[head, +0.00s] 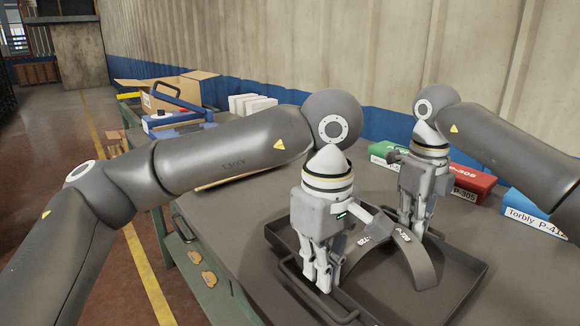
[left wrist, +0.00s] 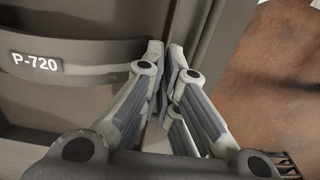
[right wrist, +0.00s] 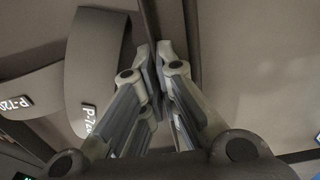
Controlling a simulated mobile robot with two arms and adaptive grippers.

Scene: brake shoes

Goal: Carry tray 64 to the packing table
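The dark tray (head: 458,272) lies on the grey table, and no number 64 is readable on it. Curved grey brake shoes (head: 418,262) lie in it; white P-720 labels show on one in the left wrist view (left wrist: 95,53) and on two in the right wrist view (right wrist: 98,55). My left gripper (head: 322,284) points down at the tray's near-left side, its fingers closed on the rim. My right gripper (head: 412,230) points down at the far side, its fingers also closed on the rim. The grippers hide parts of the shoes.
Green (head: 385,152), red (head: 472,183) and blue (head: 535,210) boxes stand along the wall behind the tray. A cardboard box (head: 190,88), a blue toolbox (head: 175,120) and white blocks (head: 250,104) are at the table's far end. Open floor with a yellow line lies left.

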